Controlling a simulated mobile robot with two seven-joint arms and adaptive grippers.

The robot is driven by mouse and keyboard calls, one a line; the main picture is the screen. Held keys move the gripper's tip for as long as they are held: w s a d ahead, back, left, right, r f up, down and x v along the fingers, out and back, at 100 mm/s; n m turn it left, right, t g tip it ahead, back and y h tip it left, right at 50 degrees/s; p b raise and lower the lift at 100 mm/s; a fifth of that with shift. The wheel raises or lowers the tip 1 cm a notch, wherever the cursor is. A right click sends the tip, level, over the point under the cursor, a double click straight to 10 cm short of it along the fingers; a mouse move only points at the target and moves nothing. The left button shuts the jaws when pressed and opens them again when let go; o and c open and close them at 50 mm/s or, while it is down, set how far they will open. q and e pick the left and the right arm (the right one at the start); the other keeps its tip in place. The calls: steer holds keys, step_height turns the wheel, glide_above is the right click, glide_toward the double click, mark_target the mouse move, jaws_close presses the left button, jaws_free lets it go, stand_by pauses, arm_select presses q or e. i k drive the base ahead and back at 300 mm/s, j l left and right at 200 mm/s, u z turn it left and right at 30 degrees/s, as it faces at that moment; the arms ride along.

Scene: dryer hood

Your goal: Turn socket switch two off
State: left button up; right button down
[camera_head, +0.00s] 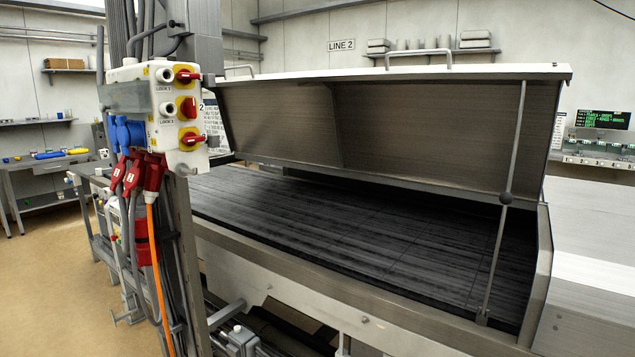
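A white socket box (148,72) is fixed to a grey post at the left. Its face carries a column of three red rotary switches on yellow plates. The top switch (187,76) has its handle lying roughly sideways. The middle switch (188,107), beside a label with a "2", has its handle roughly upright. The bottom switch (192,139) has its handle roughly sideways. Blue sockets (126,134) and red plugs (152,176) are on the box's left side and underside. Neither of my grippers shows in this view.
A dryer with a raised metal hood (400,120) and dark belt (360,220) fills the middle and right. A thin prop rod (503,230) stands at its right end. An orange cable (158,270) hangs below the box. Open floor (50,270) lies to the left.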

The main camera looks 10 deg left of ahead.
mark_target(188, 108)
steer(key=u, duration=1.2)
